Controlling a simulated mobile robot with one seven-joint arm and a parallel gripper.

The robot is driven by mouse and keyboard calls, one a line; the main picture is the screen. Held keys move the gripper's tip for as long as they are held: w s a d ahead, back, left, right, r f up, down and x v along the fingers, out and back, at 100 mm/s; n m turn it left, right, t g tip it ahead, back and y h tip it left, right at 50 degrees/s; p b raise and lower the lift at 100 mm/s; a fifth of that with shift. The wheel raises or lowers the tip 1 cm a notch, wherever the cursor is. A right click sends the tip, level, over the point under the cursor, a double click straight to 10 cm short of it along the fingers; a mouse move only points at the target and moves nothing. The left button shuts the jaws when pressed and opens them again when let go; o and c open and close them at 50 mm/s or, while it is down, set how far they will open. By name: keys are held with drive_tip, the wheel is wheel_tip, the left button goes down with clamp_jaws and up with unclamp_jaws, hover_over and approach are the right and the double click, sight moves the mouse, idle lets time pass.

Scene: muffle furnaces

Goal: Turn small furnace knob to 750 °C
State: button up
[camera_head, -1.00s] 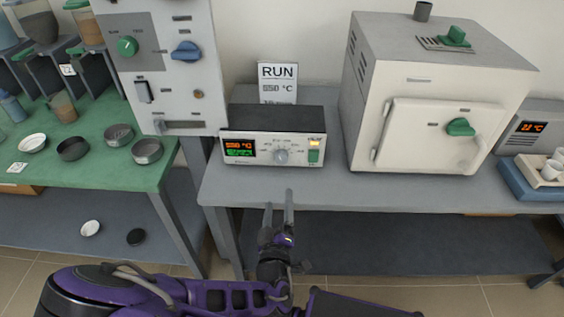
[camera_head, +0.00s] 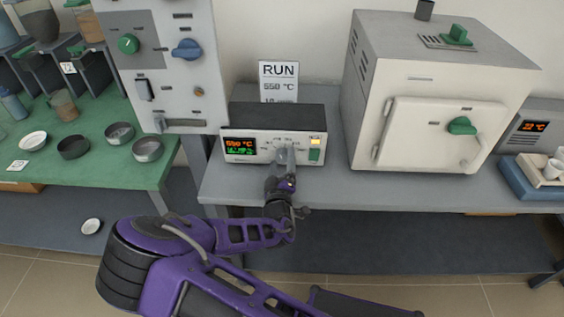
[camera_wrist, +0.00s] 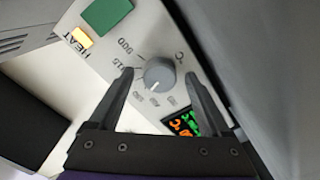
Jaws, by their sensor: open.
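The grey round knob (camera_wrist: 160,73) sits on the white front panel of a controller box (camera_head: 275,115) with a dark top. In the wrist view a white pointer line on the knob points down and slightly left, among printed dial numbers. My gripper (camera_wrist: 158,76) is open, one finger on each side of the knob; whether they touch it cannot be told. The panel's display (camera_head: 239,147) shows an orange row above a green row, too small to read surely.
A RUN sign (camera_head: 278,80) with a temperature stands behind the box. A large white furnace (camera_head: 420,95) with a green handle stands to the right on the grey bench (camera_head: 350,190). A tall panel (camera_head: 165,65) with green and blue knobs stands at left.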

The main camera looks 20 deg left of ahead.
clamp_jaws()
idle(0.3)
drive_tip(key=shift+d+m, duration=0.1)
drive_tip(key=shift+m, duration=0.3)
drive_tip(key=shift+f+m+b, duration=0.1)
drive_tip(key=shift+m+b, duration=0.7)
drive_tip(key=shift+m, duration=0.1)
drive_tip(key=shift+m+b, duration=0.9)
drive_tip(key=shift+m, duration=0.7)
unclamp_jaws()
